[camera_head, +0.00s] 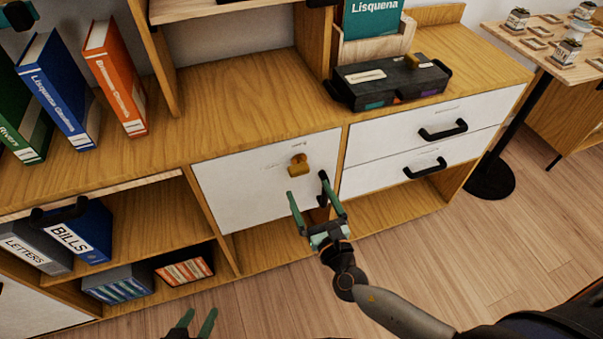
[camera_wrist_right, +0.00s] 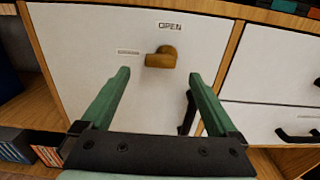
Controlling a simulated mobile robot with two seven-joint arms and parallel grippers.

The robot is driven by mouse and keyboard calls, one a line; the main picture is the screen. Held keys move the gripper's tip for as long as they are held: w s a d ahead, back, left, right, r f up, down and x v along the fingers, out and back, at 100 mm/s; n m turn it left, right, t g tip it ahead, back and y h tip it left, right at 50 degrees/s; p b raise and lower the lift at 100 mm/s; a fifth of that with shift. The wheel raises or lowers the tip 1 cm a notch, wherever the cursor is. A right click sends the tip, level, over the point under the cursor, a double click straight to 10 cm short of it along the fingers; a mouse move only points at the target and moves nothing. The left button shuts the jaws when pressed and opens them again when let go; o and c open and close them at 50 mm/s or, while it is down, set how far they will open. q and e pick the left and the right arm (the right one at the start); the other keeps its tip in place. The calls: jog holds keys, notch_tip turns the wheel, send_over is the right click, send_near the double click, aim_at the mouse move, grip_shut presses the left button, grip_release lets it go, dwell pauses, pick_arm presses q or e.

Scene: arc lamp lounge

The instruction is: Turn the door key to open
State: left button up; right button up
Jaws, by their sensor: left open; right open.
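The brass-coloured door key (camera_head: 299,165) sticks out from the white cabinet door (camera_head: 240,185). In the right wrist view the key (camera_wrist_right: 162,57) has its grip pointing left, towards a small unreadable mark, with the word OPEN above it. The door looks shut. My right gripper (camera_head: 308,188) is open and empty in front of the door, just below the key. Its green fingers (camera_wrist_right: 158,76) straddle the key's line without touching it. A black door handle (camera_wrist_right: 187,115) is partly hidden behind the right-hand finger. My left gripper (camera_head: 196,321) is open and empty at the bottom edge.
Two white drawers with black handles (camera_head: 443,130) are right of the door. A black case (camera_head: 390,80) sits on the cabinet top. Books (camera_head: 60,90) stand at the left, with binders (camera_head: 75,230) on shelves below. The floor in front is clear.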

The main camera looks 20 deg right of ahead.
aim_at(301, 174)
jog(key=w, duration=0.6)
jog(key=shift+w+a, duration=0.1)
jog(key=shift+w, duration=0.2)
jog(key=c, duration=1.4)
